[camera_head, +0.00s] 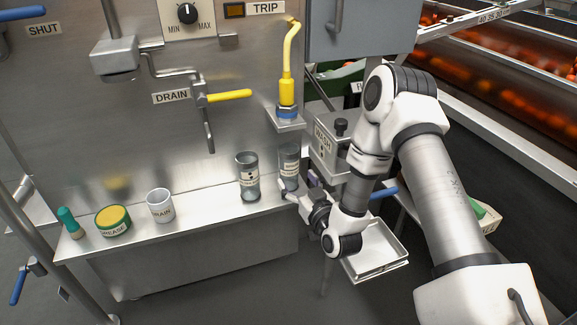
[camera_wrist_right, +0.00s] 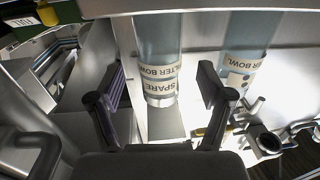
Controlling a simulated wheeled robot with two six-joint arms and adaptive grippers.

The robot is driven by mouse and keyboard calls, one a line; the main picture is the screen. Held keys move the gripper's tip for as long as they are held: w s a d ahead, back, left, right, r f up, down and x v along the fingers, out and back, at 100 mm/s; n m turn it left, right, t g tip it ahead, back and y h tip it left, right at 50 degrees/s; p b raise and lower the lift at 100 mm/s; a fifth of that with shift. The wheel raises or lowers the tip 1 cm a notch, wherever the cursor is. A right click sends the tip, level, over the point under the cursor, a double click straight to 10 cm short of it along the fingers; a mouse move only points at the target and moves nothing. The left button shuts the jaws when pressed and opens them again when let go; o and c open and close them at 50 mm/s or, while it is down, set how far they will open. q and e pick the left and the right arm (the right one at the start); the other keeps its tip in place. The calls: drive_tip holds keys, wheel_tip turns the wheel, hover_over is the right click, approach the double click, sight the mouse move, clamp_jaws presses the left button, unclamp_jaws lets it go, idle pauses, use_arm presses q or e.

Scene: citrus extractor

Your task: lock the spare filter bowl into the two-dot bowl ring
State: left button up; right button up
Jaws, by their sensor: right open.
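The clear spare filter bowl (camera_wrist_right: 160,75), labelled SPARE FILTER BOWL, lies between the spread fingers of my right gripper (camera_wrist_right: 163,98) in the wrist view. The fingers stand apart from its sides. In the head view this bowl (camera_head: 289,165) hangs upright under the metal bracket (camera_head: 285,121) with the blue collar (camera_head: 287,112). My right gripper (camera_head: 291,196) is open at its lower end. Ring dots and whether the bowl is locked cannot be made out. A second filter bowl (camera_head: 248,178) stands on the shelf to the left; it also shows in the wrist view (camera_wrist_right: 241,70). My left gripper is out of view.
The steel shelf (camera_head: 210,215) also carries a white DRAIN cup (camera_head: 160,206), a GREASE tin (camera_head: 113,221) and a green-capped bottle (camera_head: 70,224). The WASH box (camera_head: 328,150) is close on the right, with a tray (camera_head: 374,250) below.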

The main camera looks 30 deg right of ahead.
sight(291, 171)
drive_tip(key=w, duration=0.2)
drive_tip(key=w+b, duration=0.1)
drive_tip(key=w+d+b, duration=0.1)
drive_tip(key=w, duration=0.1)
drive_tip(key=shift+w+f, duration=0.2)
drive_tip(key=shift+w, duration=0.15)
drive_tip(key=c, duration=1.3)
drive_tip(key=shift+s+r, duration=0.1)
drive_tip(key=shift+r, duration=0.25)
drive_tip(key=shift+s+a+r+p, duration=0.2)
drive_tip(key=shift+a+r+p, duration=0.15)
drive_tip(key=shift+r+p, duration=0.3)
drive_tip(key=s+a+p, duration=0.3)
drive_tip(key=s+a, duration=0.8)
drive_tip(key=a, duration=0.2)
drive_tip(key=shift+f, duration=0.2)
